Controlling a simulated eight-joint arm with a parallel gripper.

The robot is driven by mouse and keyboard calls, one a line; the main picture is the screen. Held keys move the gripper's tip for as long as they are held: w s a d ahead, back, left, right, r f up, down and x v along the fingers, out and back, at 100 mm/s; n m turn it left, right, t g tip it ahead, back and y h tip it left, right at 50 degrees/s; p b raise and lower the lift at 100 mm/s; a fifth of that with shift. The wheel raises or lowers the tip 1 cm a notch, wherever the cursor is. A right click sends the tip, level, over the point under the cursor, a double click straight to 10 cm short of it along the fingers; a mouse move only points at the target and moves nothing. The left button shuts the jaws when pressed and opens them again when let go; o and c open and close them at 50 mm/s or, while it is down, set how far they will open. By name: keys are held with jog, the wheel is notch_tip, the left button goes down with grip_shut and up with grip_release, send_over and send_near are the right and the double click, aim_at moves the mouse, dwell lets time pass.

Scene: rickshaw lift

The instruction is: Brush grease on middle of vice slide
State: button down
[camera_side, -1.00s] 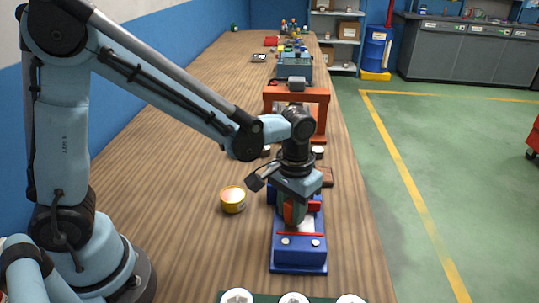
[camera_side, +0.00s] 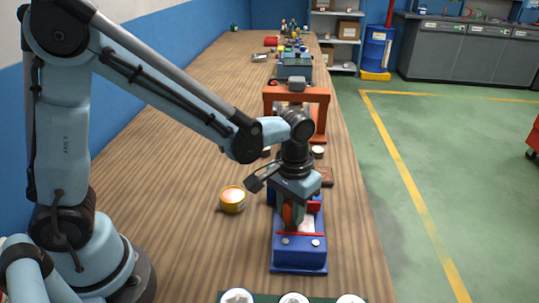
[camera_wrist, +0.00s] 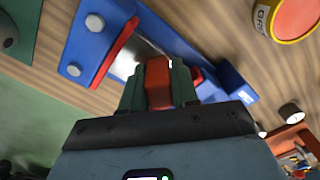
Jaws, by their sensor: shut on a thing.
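The blue vice (camera_side: 299,252) lies on the wooden bench in front of the orange frame, with red jaw strips and a pale metal slide (camera_side: 306,225) between them. My gripper (camera_side: 293,213) is over the slide, pointing down. In the wrist view its dark green fingers (camera_wrist: 159,85) are shut on an orange-red brush handle (camera_wrist: 158,82). The brush's bristles are hidden, so I cannot tell whether they touch the slide (camera_wrist: 124,65). A yellow tin of grease (camera_side: 232,200) with a pinkish-orange top stands left of the vice; the wrist view shows it at the upper right (camera_wrist: 296,16).
An orange press-like frame (camera_side: 322,110) stands behind the vice. A brown block (camera_side: 326,176) lies beside my wrist. A green tray with round white pieces (camera_side: 293,298) is at the front edge. The bench left of the tin is clear.

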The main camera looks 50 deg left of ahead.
aim_at(312, 229)
jog(key=shift+s+a, duration=0.35)
jog(key=shift+s, duration=0.05)
jog(key=shift+s+d, duration=0.55)
jog(key=shift+d, duration=0.1)
jog(key=shift+w+d, duration=1.85)
jog(key=shift+w, duration=0.1)
jog(key=shift+s+a, duration=1.8)
jog(key=shift+s+a+r, duration=0.1)
jog(key=shift+r, duration=0.1)
notch_tip(312, 229, up, 8)
jog(key=shift+f, duration=0.15)
